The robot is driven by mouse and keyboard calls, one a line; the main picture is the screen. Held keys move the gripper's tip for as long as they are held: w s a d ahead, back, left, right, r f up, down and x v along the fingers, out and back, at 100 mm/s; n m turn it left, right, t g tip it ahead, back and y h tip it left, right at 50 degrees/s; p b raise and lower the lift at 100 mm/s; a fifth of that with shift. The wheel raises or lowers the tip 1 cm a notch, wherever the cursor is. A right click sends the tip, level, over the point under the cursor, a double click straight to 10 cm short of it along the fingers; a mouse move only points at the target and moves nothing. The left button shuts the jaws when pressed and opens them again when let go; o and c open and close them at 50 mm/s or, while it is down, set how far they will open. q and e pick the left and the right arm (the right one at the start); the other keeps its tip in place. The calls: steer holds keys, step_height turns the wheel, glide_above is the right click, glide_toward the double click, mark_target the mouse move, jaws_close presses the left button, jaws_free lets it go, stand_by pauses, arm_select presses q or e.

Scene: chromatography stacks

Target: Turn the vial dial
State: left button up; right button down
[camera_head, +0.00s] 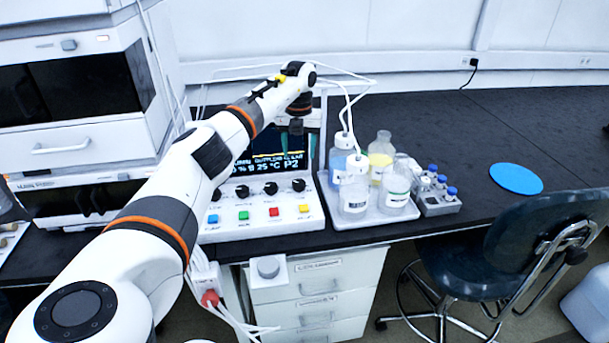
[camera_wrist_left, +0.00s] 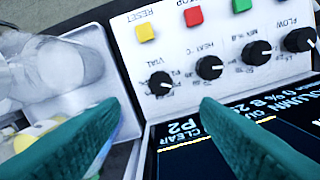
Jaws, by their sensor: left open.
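The vial dial (camera_wrist_left: 160,83) is a black knob with a white pointer line, marked VIAL, at the end of a row of black knobs on a white control panel (camera_wrist_left: 190,50). In the head view the vial dial (camera_head: 298,185) is the rightmost knob, above the yellow button. My left gripper (camera_wrist_left: 160,104) has two green fingers spread apart, with the dial in line with the gap between them and nothing held. In the head view my left gripper (camera_head: 296,126) is above the screen, partly hidden by its wrist. My right gripper is in neither view.
The screen (camera_head: 270,163) behind the knobs reads P2. A tray (camera_head: 385,218) of bottles stands just right of the panel, with a rack of blue-capped vials (camera_head: 436,208) beyond. A blue disc (camera_head: 516,179) lies on the otherwise clear right bench. White tubes arch near my left wrist.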

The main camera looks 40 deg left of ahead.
arm_select(q)
glide_above(299, 182)
steer(key=f, duration=0.5)
steer(key=shift+s+f, duration=0.15)
steer(key=shift+s, duration=0.05)
step_height(299, 182, down, 4)
steer(key=shift+w+f, duration=0.15)
steer(key=shift+f, duration=0.35)
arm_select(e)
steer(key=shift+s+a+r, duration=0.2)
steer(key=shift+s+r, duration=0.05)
arm_select(q)
steer(key=c, duration=1)
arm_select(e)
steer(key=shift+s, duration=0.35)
